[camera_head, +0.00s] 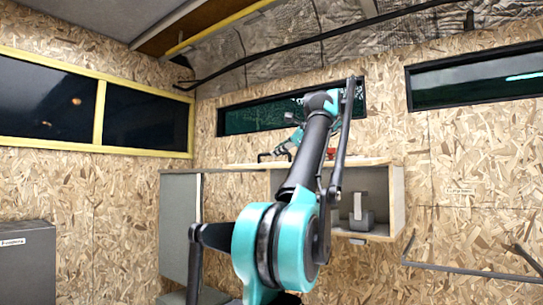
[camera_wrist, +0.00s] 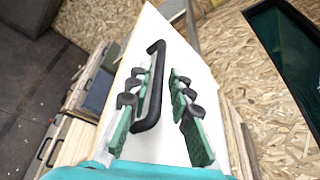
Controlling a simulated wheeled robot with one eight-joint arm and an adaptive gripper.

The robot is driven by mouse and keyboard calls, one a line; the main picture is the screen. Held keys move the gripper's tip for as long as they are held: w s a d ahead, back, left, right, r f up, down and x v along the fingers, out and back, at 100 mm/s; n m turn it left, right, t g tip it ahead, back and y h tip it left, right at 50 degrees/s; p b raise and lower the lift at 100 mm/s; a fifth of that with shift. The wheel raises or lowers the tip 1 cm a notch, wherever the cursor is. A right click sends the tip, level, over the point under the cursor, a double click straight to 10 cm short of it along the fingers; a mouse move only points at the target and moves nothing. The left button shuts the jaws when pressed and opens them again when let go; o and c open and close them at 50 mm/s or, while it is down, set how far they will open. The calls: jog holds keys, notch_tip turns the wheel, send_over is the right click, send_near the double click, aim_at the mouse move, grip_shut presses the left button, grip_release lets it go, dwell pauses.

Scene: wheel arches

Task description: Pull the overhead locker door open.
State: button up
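The locker door (camera_wrist: 172,65) is a white panel filling the middle of the wrist view. A black bar handle (camera_wrist: 153,85) stands on it. My gripper (camera_wrist: 160,112) is open, with green finger pads on both sides of the handle. The handle runs between the fingers, closer to the left ones; whether they touch it I cannot tell. In the head view, my gripper (camera_head: 283,147) is above the wall locker (camera_head: 397,200), partly hidden by my arm. The locker's front is partly open to view there; how far the door is open is unclear.
A grey object (camera_head: 360,215) sits inside the locker. A grey panel (camera_head: 180,230) stands at its left. A dark window (camera_head: 240,118) lies behind my gripper. Cabinets with handles (camera_wrist: 95,85) and dark floor (camera_wrist: 35,75) show left in the wrist view. A grey rail (camera_head: 470,270) is at right.

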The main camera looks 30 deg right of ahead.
jog(key=shift+x, duration=2.4)
grip_shut()
